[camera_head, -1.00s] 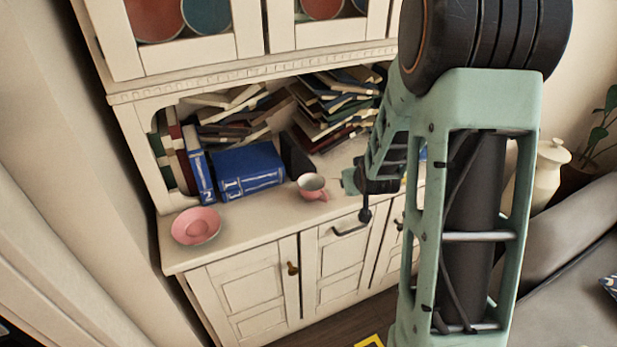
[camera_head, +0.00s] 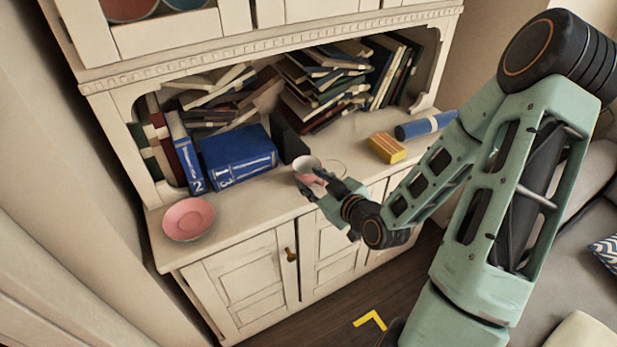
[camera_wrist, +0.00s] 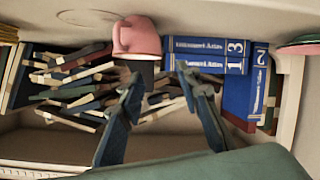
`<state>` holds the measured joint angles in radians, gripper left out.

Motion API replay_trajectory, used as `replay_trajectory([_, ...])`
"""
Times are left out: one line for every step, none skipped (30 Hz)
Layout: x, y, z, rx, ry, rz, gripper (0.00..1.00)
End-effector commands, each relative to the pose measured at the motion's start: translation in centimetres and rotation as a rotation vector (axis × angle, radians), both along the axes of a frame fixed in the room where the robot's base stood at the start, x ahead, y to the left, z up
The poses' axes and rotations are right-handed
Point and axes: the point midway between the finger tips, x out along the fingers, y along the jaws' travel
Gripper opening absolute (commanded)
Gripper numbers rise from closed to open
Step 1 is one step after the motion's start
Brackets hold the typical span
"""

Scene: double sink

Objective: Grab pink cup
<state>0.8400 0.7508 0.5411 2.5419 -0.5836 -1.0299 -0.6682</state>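The pink cup (camera_head: 307,168), white inside, stands on the cabinet counter in front of the books. It also shows in the wrist view (camera_wrist: 138,40), above the fingertips and nearer the left finger. My gripper (camera_head: 316,184) is close to the cup at its front right side and covers part of it in the head view. In the wrist view my gripper (camera_wrist: 157,72) has its two fingers apart with nothing held between them. I cannot tell whether a finger touches the cup.
A pink plate (camera_head: 189,219) lies at the counter's left end. Blue thick books (camera_head: 238,157) and a dark wedge-shaped object (camera_head: 289,140) stand behind the cup. A yellow box (camera_head: 387,148) and a blue cylinder (camera_head: 425,126) lie to the right. A thin ring-like outline (camera_head: 340,165) is beside the cup.

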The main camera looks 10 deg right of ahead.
Motion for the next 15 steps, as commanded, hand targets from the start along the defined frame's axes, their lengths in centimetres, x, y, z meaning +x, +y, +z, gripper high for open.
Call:
replay_trajectory([0.4, 0.1, -0.8, -0.002, -0.002, 0.000, 0.31])
replay_trajectory([0.6, 0.2, -0.8, -0.002, -0.003, 0.001, 0.31])
replay_trajectory([0.8, 0.3, -1.0, -0.001, -0.001, 0.001, 0.31])
replay_trajectory([1.0, 0.3, -1.0, -0.003, -0.001, 0.001, 0.31])
replay_trajectory([1.2, 0.4, -1.1, -0.003, -0.001, 0.000, 0.31])
replay_trajectory([1.4, 0.5, -1.1, -0.001, -0.001, -0.001, 0.31])
replay_trajectory([1.7, 0.6, -1.1, 0.000, 0.000, 0.000, 0.31])
replay_trajectory([2.2, 0.8, -1.1, 0.002, 0.001, 0.001, 0.31])
replay_trajectory([2.7, 1.0, -1.3, 0.002, 0.002, 0.001, 0.31])
replay_trajectory([3.0, 1.0, -1.4, 0.002, 0.002, 0.000, 0.31])
replay_trajectory([3.3, 1.1, -1.5, 0.002, 0.002, 0.000, 0.31])
replay_trajectory([3.5, 1.2, -1.6, 0.002, 0.002, 0.000, 0.31])
replay_trajectory([3.7, 1.3, -1.6, 0.002, 0.002, 0.000, 0.31])
replay_trajectory([3.8, 1.3, -1.7, 0.002, 0.003, -0.001, 0.31])
replay_trajectory([3.9, 1.3, -1.8, 0.001, 0.004, -0.002, 0.31])
